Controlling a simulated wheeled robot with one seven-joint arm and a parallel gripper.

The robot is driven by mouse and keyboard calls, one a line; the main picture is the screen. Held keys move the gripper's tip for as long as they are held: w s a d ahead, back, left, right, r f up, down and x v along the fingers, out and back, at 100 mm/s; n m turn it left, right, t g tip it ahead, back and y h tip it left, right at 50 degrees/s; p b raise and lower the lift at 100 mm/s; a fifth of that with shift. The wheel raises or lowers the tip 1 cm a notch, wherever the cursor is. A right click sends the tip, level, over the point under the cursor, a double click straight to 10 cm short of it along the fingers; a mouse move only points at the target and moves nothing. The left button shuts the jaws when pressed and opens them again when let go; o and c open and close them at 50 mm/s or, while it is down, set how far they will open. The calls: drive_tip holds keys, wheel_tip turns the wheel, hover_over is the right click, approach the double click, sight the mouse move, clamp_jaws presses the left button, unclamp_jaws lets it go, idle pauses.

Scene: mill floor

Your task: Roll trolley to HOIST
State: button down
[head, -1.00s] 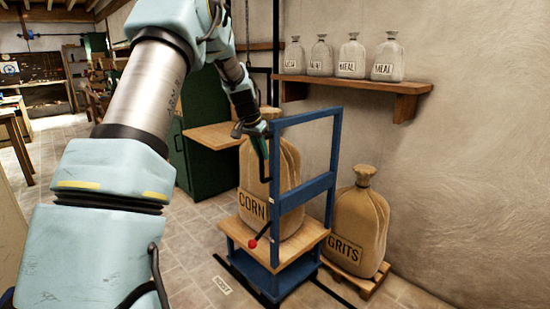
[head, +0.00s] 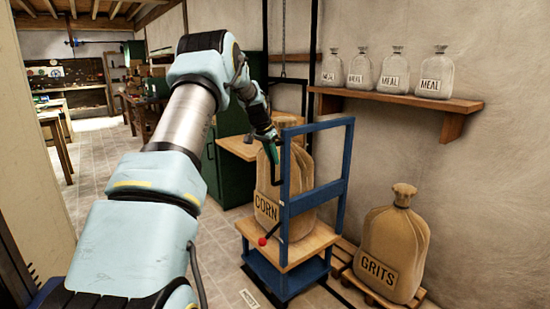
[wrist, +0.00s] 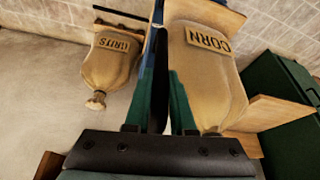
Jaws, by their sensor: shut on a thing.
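The trolley is a blue frame with a wooden deck (head: 312,243), standing upright right of centre in the head view. A tan sack marked CORN (head: 268,185) stands on its deck; it also shows in the wrist view (wrist: 203,75). My gripper (head: 271,147) is at the top left of the trolley's blue push frame (head: 318,127). In the wrist view my gripper's green fingers (wrist: 163,82) are closed on that frame, beside the CORN sack. A small white floor label (head: 248,299) lies by the trolley's lower left; its word is too small to read.
A GRITS sack (head: 393,245) sits on a low pallet (head: 346,272), right of the trolley. A shelf (head: 400,102) holds several MEAL bags. A green cabinet (head: 226,165) stands behind the trolley. A chain (head: 283,62) hangs behind it. Open tiled floor (head: 110,160) lies at left.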

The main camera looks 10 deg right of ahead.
drive_tip(key=shift+w+a+r, duration=0.1)
drive_tip(key=shift+w+a, duration=0.25)
drive_tip(key=shift+w, duration=0.5)
drive_tip(key=c, duration=0.8)
unclamp_jaws()
drive_tip(key=shift+o, duration=0.2)
drive_tip(key=b+v, duration=0.2)
drive_tip(key=v, duration=0.8)
drive_tip(key=shift+a+r, duration=0.15)
drive_tip(key=shift+r, duration=0.15)
drive_tip(key=shift+s, duration=0.2)
